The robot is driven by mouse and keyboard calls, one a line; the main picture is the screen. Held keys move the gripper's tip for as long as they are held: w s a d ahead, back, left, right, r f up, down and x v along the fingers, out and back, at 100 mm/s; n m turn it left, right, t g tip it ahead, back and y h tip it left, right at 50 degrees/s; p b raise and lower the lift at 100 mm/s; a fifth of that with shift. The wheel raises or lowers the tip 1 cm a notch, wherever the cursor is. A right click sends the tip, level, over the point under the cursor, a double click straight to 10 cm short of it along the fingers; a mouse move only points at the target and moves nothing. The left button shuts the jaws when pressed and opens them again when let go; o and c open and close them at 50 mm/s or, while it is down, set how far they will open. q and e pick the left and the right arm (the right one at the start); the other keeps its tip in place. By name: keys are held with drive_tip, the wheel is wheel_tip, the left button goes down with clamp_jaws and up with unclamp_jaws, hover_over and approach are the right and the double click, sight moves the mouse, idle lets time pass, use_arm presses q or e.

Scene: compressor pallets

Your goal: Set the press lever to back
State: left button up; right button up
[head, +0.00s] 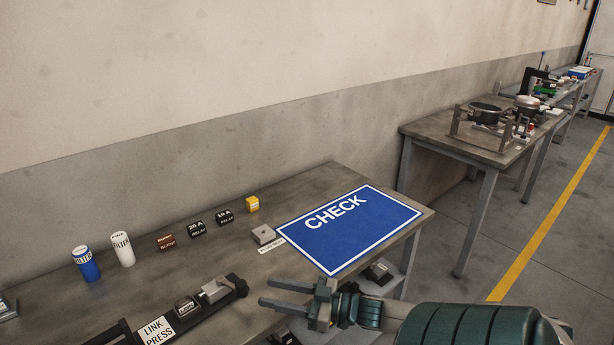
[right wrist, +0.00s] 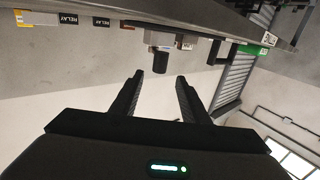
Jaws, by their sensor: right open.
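The link press (head: 155,330) is a dark, long fixture with a white label, lying along the front of the near table at the lower left. Its grey block (head: 216,291) is near the right end, beside a dark end piece (head: 238,284). I cannot clearly tell which part is the lever. My right gripper (head: 263,292) is open and empty, its fingers pointing left, just right of that end piece and apart from it. In the right wrist view a dark cylindrical part (right wrist: 160,62) shows just beyond the two spread fingertips (right wrist: 160,77). My left gripper is not in view.
The near table (head: 320,182) holds a blue CHECK mat (head: 350,238), a blue filter (head: 86,264), a white filter (head: 122,249), relays (head: 196,229), a yellow box (head: 252,204) and a grey block (head: 264,234). Another table (head: 430,131) with pans stands farther right.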

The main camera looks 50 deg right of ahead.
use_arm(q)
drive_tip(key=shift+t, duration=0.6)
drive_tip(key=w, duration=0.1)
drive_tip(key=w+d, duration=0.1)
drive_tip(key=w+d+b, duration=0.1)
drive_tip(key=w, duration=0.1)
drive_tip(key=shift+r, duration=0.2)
use_arm(e)
drive_tip(key=v, duration=0.8)
